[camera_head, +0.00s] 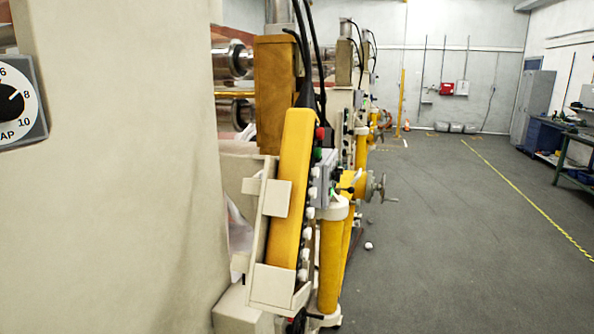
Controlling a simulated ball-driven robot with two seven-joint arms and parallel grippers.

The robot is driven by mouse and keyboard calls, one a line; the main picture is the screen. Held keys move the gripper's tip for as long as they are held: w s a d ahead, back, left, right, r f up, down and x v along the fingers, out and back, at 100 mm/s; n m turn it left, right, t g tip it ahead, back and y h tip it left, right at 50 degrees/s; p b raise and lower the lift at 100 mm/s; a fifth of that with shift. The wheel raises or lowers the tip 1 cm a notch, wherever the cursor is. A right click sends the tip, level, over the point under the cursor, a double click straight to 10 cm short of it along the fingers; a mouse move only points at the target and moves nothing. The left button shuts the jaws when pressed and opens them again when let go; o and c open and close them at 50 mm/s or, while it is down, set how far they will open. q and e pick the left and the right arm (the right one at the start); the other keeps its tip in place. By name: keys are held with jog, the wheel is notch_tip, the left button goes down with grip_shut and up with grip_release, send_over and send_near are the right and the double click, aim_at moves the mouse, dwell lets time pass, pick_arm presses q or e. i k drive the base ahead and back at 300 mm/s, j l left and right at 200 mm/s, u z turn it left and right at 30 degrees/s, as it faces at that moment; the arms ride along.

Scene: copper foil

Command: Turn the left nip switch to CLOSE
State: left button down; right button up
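No switch with a readable nip label shows, so I cannot tell which one is the left nip switch. A grey box with small knobs (326,178) is partly hidden behind a yellow pendant (291,190). The pendant stands tilted in a beige holder and has red, green and white buttons along its right side. A dial (12,103) marked 6, 8 and 10 is cut off by the left edge; its black pointer is near 8. Neither of my grippers is in view.
A large beige machine panel (120,200) fills the left side close by. Yellow posts (331,265) and a handwheel (376,188) stand beyond the pendant. The grey floor (450,250) to the right is open, with a yellow line and a workbench (575,145) at the far right.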

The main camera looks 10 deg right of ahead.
aim_at(336, 176)
jog(key=i+l+u, duration=0.1)
jog(key=u, duration=0.3)
jog(key=l+u, duration=0.15)
jog(key=u, duration=0.3)
jog(key=i+l+u, duration=0.1)
jog(key=u, duration=0.3)
jog(key=l+u, duration=0.35)
jog(key=l, duration=0.4)
jog(key=l+u, duration=0.4)
jog(key=l, duration=0.4)
jog(key=k+l+u, duration=0.1)
jog(key=l+u, duration=0.25)
jog(key=l, duration=0.4)
jog(key=k+l, duration=0.1)
jog(key=l, duration=0.35)
jog(key=k+l, duration=0.1)
jog(key=l, duration=0.3)
jog(key=k+l, duration=0.1)
jog(key=l, duration=0.35)
jog(key=k+l+u, duration=0.1)
jog(key=l, duration=0.35)
jog(key=k+l, duration=0.1)
jog(key=l, duration=0.3)
jog(key=k+l, duration=0.1)
jog(key=l, duration=0.35)
jog(key=k+l, duration=0.15)
jog(key=l, duration=0.25)
jog(key=k+l, duration=0.25)
jog(key=k+u, duration=0.05)
jog(key=k, duration=0.05)
